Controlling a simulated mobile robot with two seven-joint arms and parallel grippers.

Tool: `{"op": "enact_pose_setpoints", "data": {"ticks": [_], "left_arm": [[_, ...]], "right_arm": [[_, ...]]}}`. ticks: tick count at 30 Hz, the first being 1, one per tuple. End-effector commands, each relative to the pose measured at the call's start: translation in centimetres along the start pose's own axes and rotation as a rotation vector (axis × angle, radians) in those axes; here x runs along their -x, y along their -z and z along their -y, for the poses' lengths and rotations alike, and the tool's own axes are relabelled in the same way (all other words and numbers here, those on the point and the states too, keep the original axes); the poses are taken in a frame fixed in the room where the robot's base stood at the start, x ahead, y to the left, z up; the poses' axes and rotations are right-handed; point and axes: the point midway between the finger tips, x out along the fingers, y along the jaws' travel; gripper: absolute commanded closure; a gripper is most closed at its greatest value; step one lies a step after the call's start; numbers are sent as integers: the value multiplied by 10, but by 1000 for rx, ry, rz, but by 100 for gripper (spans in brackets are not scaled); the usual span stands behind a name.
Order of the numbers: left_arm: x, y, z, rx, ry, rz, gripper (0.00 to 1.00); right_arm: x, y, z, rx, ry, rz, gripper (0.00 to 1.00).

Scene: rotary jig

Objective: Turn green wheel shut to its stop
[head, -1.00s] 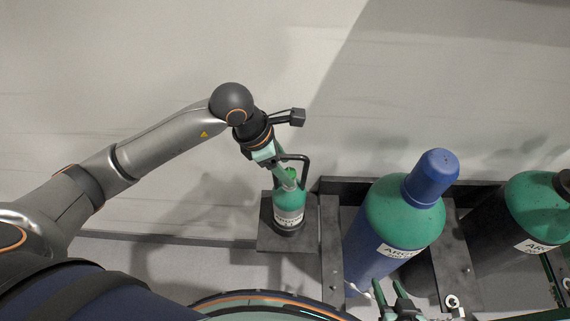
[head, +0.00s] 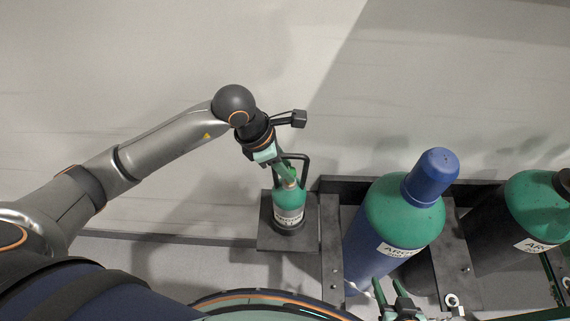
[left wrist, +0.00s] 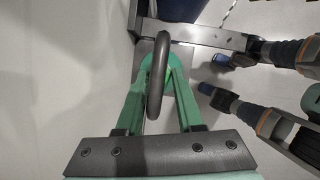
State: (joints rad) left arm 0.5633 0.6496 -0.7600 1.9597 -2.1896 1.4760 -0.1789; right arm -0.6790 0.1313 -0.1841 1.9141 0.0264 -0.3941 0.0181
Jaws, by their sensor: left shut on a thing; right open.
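A small green bottle (head: 287,201) with a white label stands upright on a dark plate at the centre in the head view. My left gripper (head: 288,178) reaches down over its top and is shut on the green wheel. The wheel is mostly hidden by the fingers in the head view. In the left wrist view, a bright green part of the wheel (left wrist: 172,78) shows between the converging fingertips (left wrist: 158,68). A dark loop (left wrist: 157,100) passes in front of them. My right gripper (head: 390,292) is open at the bottom edge, apart from the bottle.
A large blue cylinder with green shoulder and blue cap (head: 402,215) stands right of the bottle in a dark rack (head: 332,240). Another dark cylinder with a green top (head: 530,205) is farther right. A plain wall stands behind. The wall side left of the bottle is clear.

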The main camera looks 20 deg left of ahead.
Motion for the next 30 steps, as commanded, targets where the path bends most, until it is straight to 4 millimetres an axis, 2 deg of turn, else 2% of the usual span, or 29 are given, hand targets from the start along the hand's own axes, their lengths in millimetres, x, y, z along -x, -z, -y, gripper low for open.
{"op": "enact_pose_setpoints", "data": {"ticks": [7,16,27,28,30], "left_arm": [[-1,0,-1,-11,3,0,100],[-3,1,-4,-195,76,-1,100],[0,0,-3,-224,92,0,100],[0,0,-3,-224,92,0,62],[0,0,-3,-224,92,0,54]], "right_arm": [[-2,-2,0,0,0,0,50],[-22,-24,-2,0,0,0,50],[-22,-24,-2,0,0,0,50],[-22,-24,-2,0,0,0,50],[-22,-24,-2,0,0,0,50]]}}
